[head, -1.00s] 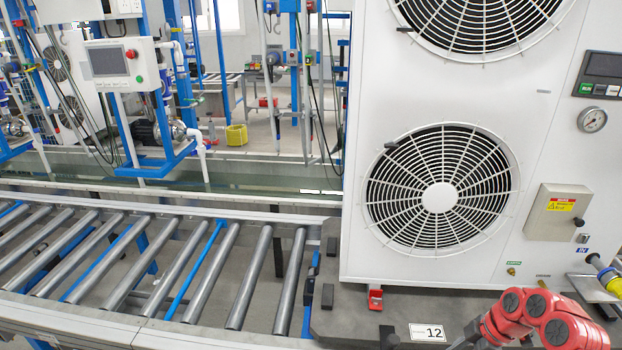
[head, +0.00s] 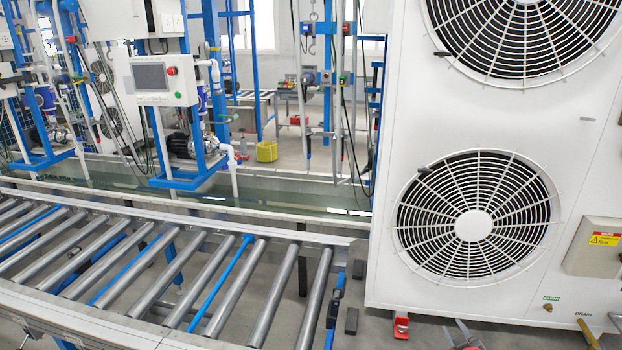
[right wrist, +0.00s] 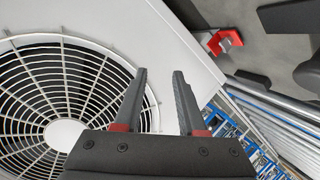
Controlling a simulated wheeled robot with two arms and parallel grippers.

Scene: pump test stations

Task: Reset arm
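My right gripper shows in the right wrist view (right wrist: 160,75). Its two dark fingers are apart with nothing between them, in front of the white unit's fan side. In the head view only a small grey and red part of it shows at the bottom edge (head: 465,334), just right of the red clamp foot. The tall white unit (head: 391,250) with two round fan grilles stands at the right. My left gripper is not in view.
A red clamp foot (head: 401,326) sits at the unit's lower left corner; it also shows in the right wrist view (right wrist: 225,42). A roller conveyor (head: 240,290) runs across the left. Behind it stand blue frames with a control panel (head: 160,80) and a yellow bin (head: 267,151).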

